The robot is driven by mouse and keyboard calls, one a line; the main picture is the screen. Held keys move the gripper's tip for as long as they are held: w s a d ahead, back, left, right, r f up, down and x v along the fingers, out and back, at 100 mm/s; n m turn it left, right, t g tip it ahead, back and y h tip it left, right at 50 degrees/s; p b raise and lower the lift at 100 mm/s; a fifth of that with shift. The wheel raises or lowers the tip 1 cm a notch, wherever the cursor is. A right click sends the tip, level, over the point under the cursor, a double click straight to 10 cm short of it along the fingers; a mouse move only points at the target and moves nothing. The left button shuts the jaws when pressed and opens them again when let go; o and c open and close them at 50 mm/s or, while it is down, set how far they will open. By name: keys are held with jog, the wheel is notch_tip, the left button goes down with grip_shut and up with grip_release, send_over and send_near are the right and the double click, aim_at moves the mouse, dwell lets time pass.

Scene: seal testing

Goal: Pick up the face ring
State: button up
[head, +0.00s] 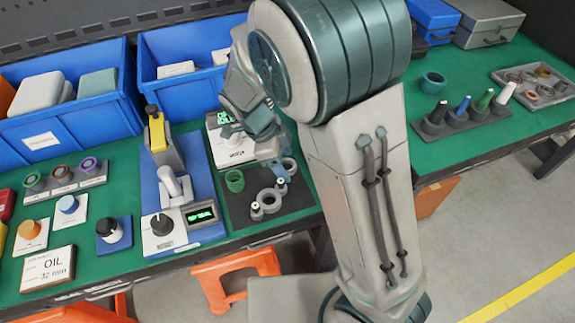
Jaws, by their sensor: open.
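Several rings could be the face ring; I cannot tell for sure which it is. On a dark mat (238,212) lie a grey ring (269,200) and a green ring (235,181), with another greyish ring (289,166) partly hidden at the mat's back right. A teal ring (432,83) stands on the bench further right. My gripper (254,134) is open and points down above the back of the mat, in front of a white device with a green display (222,118). No ring shows between its fingers, though my arm hides part of that area.
A blue tester (178,210) with a yellow-handled press stands left of the mat. Blue bins (115,105) line the back. A rack of coloured pegs (460,120) and a tray of rings (545,95) are at right. An orange stool (235,268) stands below the bench edge.

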jog(key=shift+f, duration=0.1)
jog(key=shift+c, duration=0.2)
jog(key=c, duration=1)
